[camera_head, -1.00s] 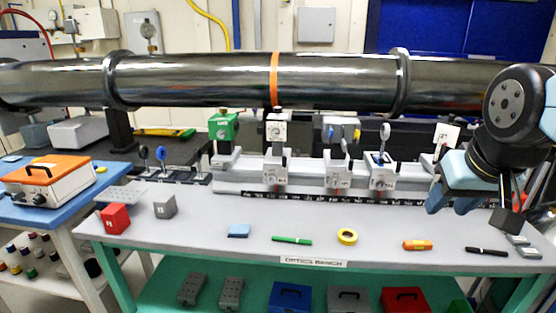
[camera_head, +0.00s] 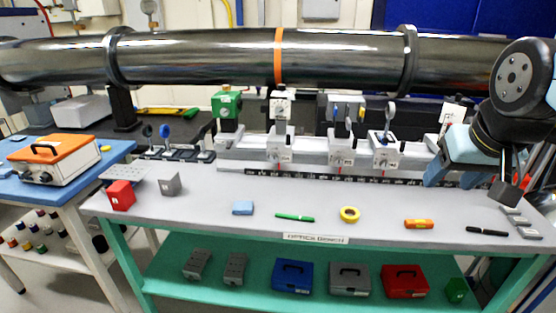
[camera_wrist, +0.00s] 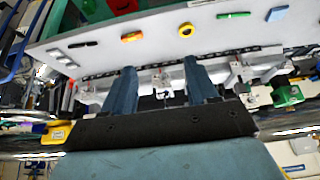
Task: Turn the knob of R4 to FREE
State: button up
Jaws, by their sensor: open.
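Several white carriers with knobs stand on the rail (camera_head: 240,173) at the back of the optics bench. In the head view, one carrier (camera_head: 279,160) is mid-left, one (camera_head: 341,160) is right of it, and one (camera_head: 386,158) is further right. Another, with a white card (camera_head: 452,115), is partly hidden by my arm. Their labels are too small to read, so I cannot tell which is R4 or where its knob points. My gripper (camera_head: 455,175) is open and empty over the bench's right part.
A large dark pipe (camera_head: 200,62) runs above and behind the rail. The bench front (camera_head: 370,222) carries a blue block (camera_head: 243,208), green pen (camera_head: 295,217), yellow tape (camera_head: 349,214), orange item (camera_head: 418,224) and black pen (camera_head: 487,231). Much of the bench top between them is clear.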

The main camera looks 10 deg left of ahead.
jog(key=w+m+t, duration=0.1)
jog(key=w, duration=0.4)
jog(key=w+a+f+m+t, duration=0.1)
jog(key=w, duration=0.5)
jog(key=w+m+t, duration=0.1)
jog(key=w, duration=0.4)
jog(key=shift+w+a+f, duration=0.15)
jog(key=shift+w+f, duration=0.2)
jog(key=shift+f, duration=0.05)
jog(key=w+a+f+m+t+y, duration=0.1)
jog(key=w+a+f+t, duration=0.15)
jog(key=w, duration=0.45)
jog(key=w+a+f+m+t+y, duration=0.1)
jog(key=w+a+f, duration=0.25)
jog(key=w, duration=0.35)
jog(key=m+y, duration=0.4)
jog(key=y, duration=0.7)
send_near(276, 160)
jog(key=shift+t, duration=0.25)
jog(key=x, duration=0.9)
jog(key=shift+w+a+f, duration=0.15)
jog(key=shift+w+a, duration=0.1)
jog(key=c, duration=1)
